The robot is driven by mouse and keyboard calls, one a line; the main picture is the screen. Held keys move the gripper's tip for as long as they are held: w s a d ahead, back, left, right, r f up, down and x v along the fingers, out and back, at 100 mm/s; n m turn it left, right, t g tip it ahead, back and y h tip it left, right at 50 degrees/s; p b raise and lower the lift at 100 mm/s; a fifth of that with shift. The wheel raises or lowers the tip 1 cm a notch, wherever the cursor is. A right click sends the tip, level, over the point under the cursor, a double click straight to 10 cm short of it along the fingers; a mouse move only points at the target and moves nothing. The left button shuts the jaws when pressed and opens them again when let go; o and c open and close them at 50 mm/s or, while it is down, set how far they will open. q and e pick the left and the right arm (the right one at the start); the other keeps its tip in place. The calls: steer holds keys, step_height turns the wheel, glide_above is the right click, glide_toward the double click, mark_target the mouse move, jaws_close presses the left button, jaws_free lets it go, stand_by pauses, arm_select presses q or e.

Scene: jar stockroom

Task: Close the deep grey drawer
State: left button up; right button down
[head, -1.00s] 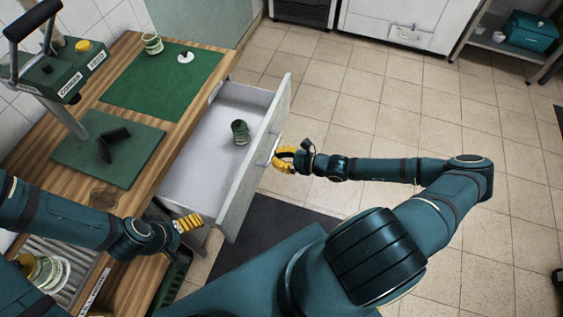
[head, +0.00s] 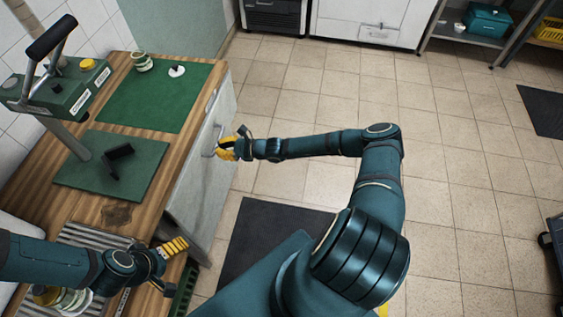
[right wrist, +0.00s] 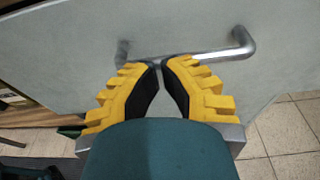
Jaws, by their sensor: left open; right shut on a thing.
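The deep grey drawer's front (head: 203,165) stands against the side of the wooden bench, and no drawer interior shows in the head view. Its metal bar handle (right wrist: 215,55) crosses the grey front in the right wrist view. My right gripper (head: 227,149) is shut on the handle, its yellow fingertips meeting at the bar. I cannot tell whether a thin gap is left behind the front. My left gripper (head: 173,247) is open and empty over the bench's near edge, apart from the drawer.
The bench top (head: 120,213) holds green mats, a jar (head: 141,61), a white lid (head: 177,71), a black stand (head: 117,157) and a green lever press (head: 75,88). A dark mat (head: 262,235) lies on the floor.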

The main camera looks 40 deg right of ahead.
steer(key=x, duration=0.4)
steer(key=shift+w+d+r, duration=0.1)
steer(key=shift+r, duration=0.2)
arm_select(q)
steer(key=shift+s+d+r, duration=0.1)
steer(key=shift+r, duration=0.05)
arm_select(e)
steer(key=shift+w+r, duration=0.1)
steer(key=shift+r, duration=0.1)
